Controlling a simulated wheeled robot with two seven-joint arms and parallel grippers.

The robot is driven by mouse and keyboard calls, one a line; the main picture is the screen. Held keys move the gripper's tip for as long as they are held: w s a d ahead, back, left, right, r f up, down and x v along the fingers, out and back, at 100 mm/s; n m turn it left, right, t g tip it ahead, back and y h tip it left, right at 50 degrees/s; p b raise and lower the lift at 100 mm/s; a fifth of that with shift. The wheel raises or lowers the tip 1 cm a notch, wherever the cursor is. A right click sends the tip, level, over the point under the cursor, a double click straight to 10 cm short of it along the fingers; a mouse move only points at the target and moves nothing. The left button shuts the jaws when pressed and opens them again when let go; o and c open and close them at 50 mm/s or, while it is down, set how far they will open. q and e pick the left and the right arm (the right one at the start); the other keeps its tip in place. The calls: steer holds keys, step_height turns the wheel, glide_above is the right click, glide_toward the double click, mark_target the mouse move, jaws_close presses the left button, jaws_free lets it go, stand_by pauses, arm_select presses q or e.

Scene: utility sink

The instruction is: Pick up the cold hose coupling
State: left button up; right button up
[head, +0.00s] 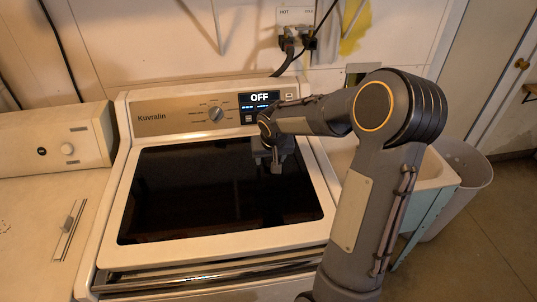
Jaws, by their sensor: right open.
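A wall outlet box (296,16) with a HOT label on its left and a second, hard-to-read label on its right is at the top centre. Small valves and hose couplings sit at its lower edge. The right-hand coupling (311,42), under the unreadable label, looks dark and is too small to make out in detail. Dark hoses (288,60) run down behind the washer. My right gripper (272,160) is open and empty, pointing down above the washer's dark lid, well below and in front of the couplings. My left gripper is not in view.
The white washer (116,262) fills the centre; its raised control panel (180,114) with a knob and OFF display stands between my right gripper and the wall. Another white appliance (50,190) is at left. A sink (432,178) and pale bin (470,185) stand at right.

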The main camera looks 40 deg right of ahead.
steer(key=shift+a, duration=0.1)
steer(key=c, duration=1.1)
steer(key=shift+r, duration=0.1)
